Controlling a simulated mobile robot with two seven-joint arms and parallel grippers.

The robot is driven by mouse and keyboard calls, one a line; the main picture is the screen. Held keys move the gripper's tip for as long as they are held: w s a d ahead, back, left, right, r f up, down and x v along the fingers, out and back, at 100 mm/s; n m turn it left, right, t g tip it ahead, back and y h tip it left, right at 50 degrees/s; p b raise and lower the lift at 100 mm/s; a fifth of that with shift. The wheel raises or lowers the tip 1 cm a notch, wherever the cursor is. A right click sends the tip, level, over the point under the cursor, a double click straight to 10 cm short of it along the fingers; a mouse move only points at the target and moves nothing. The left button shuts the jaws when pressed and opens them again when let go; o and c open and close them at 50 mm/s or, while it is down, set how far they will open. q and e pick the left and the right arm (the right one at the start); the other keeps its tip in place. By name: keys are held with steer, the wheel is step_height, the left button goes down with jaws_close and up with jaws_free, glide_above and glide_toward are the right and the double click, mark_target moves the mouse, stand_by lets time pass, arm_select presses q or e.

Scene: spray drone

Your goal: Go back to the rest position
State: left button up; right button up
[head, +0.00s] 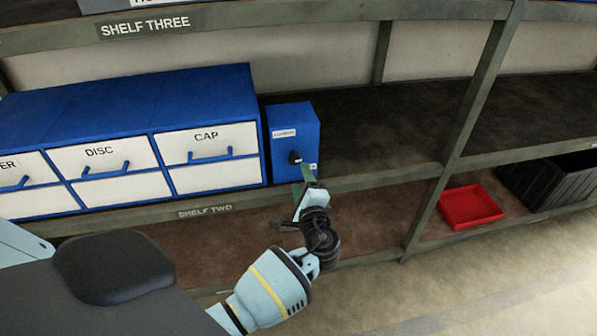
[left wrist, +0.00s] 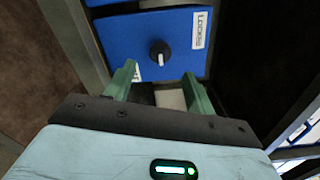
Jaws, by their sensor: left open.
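My left gripper (head: 306,181) reaches up to the edge of shelf two in the head view, just in front of a small blue box (head: 293,138). The box has a white label and a black knob (head: 295,157) on its front. In the left wrist view my two green fingers (left wrist: 163,82) are spread apart with nothing between them. The black knob (left wrist: 159,53) with a white mark and the box's blue face (left wrist: 125,38) lie beyond the fingertips. The fingers appear clear of the knob. My right gripper is not seen.
A blue cabinet (head: 110,95) with white drawers, some marked DISC and CAP, stands left of the box on shelf two (head: 205,210). Shelf space right of the box is empty. A red tray (head: 470,207) and a black crate (head: 552,182) sit on the lower shelf at right.

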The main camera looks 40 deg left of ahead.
arm_select(q)
steer(key=shift+s+d, duration=0.35)
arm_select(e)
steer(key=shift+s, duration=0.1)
